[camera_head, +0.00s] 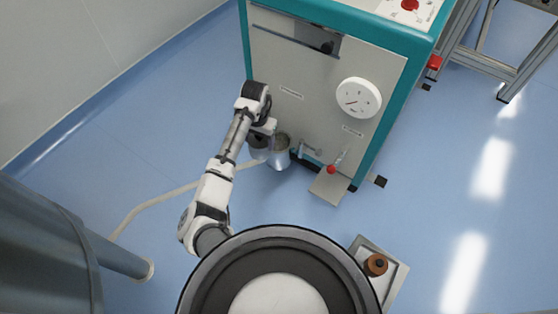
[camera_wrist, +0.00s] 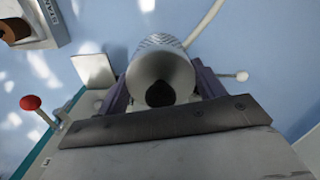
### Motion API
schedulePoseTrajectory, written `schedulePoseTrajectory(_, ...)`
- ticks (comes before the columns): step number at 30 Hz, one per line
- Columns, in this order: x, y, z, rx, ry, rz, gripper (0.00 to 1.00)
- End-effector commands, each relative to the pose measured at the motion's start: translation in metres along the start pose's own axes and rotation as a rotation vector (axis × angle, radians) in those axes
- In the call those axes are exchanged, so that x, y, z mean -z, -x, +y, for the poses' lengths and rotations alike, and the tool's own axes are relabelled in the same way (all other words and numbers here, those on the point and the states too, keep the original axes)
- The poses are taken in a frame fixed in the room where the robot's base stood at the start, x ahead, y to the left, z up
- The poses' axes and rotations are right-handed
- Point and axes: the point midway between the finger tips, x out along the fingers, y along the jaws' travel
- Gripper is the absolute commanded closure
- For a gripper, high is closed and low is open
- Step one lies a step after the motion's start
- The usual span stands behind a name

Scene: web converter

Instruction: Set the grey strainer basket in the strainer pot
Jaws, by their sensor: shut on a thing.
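The grey strainer basket (camera_wrist: 160,68) is held between the two purple-grey fingers of my gripper (camera_wrist: 161,86) in the wrist view. It is a grey cylinder with a ribbed or perforated far part and a dark round spot at its near end. In the head view my gripper (camera_head: 262,132) is beside the machine's front, with the basket (camera_head: 258,149) below it. A silver, open-topped vessel, apparently the strainer pot (camera_head: 280,158), is just right of the basket. The basket appears beside it, not inside; whether they touch is unclear. I cannot make out the pot in the wrist view.
The teal and grey machine (camera_head: 320,100) stands close behind, with a white dial (camera_head: 358,97). A red-knobbed lever (camera_head: 332,169) and a flat plate (camera_head: 328,186) are right of the pot. A tray (camera_head: 393,283) holds a brown object (camera_head: 376,264). A pale hose crosses the floor.

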Motion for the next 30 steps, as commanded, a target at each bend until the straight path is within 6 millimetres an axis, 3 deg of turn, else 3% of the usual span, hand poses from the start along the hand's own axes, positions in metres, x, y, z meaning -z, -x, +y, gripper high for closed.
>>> schedulePoseTrajectory(3,0.036,0.025,-0.007,0.002,-0.157,0.003,0.57)
schedulePoseTrajectory(9,0.081,0.075,0.003,0.003,-0.393,0.002,0.57)
schedulePoseTrajectory(16,0.103,0.103,0.018,0.001,-0.54,0.0,0.57)
schedulePoseTrajectory(20,0.105,0.089,0.02,-0.003,-0.557,-0.002,0.57)
schedulePoseTrajectory(30,0.104,0.007,0.019,-0.002,-0.554,-0.003,0.57)
